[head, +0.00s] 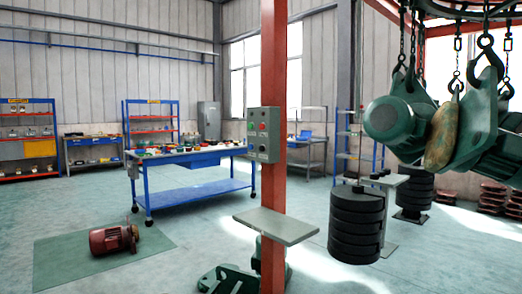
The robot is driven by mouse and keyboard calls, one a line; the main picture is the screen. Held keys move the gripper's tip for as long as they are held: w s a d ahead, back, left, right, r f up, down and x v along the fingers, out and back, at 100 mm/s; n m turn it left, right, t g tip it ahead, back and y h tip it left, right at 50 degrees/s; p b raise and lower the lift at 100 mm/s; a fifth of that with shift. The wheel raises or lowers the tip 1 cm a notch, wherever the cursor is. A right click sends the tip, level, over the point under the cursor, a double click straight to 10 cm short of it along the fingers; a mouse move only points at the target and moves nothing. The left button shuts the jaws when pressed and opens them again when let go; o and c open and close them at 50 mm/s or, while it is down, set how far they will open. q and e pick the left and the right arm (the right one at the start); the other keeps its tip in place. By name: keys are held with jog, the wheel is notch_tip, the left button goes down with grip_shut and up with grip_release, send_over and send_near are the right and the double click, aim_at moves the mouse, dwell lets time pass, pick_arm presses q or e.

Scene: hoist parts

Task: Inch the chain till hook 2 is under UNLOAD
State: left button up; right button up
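Several dark hooks hang on chains from an overhead rail (465,12) at the top right. One large hook (487,58) is at the right, and a smaller hook (456,82) hangs left of it. A green motor-like part (395,118), a worn yellow-brown part (441,132) and a green plate-like part (470,122) hang there. I cannot read any hook number, and no UNLOAD sign is legible. A grey-green control box (263,135) with several buttons is on a red post (273,60). Neither gripper is in view.
A small grey shelf (276,225) juts from the post. Green castings (232,279) lie at its foot. A red motor (113,239) lies on a green mat (65,262). A blue workbench (205,155) stands behind.

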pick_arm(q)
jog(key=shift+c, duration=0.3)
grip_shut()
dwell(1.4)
